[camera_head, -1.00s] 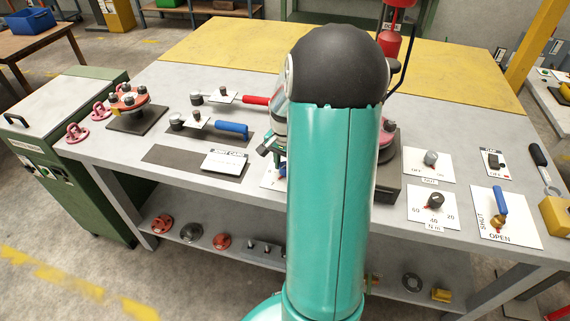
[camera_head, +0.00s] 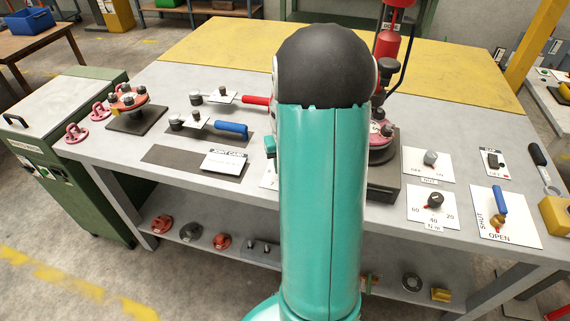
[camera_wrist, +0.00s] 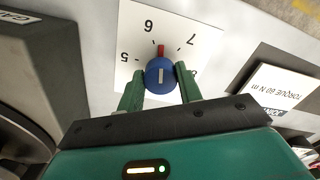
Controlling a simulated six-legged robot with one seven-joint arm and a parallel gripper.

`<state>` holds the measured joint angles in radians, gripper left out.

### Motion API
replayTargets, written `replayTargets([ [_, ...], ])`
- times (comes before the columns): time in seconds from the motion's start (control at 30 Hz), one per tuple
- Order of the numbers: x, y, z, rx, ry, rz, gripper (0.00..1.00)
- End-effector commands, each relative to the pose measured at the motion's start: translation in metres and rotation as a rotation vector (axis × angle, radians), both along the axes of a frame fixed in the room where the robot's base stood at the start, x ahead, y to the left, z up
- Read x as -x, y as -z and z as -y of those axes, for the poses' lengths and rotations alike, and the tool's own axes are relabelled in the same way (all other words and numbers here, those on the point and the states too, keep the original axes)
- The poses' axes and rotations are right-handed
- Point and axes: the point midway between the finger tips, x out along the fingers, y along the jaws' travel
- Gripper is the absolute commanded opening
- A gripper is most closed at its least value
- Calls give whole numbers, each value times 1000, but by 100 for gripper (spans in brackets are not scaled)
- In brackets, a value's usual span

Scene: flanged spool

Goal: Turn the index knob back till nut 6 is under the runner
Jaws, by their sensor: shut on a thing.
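My gripper (camera_wrist: 160,82) is shut on the knob, a green finger on each side. In the head view my arm hides the gripper and the knob. The red flanged spool (camera_head: 380,139) stands on a dark block (camera_head: 386,178), partly behind my arm. A red upright tool (camera_head: 388,48), seemingly the runner, is above it. I cannot tell which nut is under it.
Right of the spool are plates with knobs (camera_head: 434,201) and a blue-handled lever (camera_head: 500,203). A torque card (camera_wrist: 278,85) lies beside the dial.

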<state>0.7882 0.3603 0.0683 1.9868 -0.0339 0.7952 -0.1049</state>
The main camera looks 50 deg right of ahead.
Motion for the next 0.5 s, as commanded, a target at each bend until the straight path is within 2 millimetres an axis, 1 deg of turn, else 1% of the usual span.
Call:
replayTargets([
  [0.2, 0, 0, 0, -1, -155, -1, 12],
  [0.5, 0, 0, 0, -1, -268, -1, 12],
])
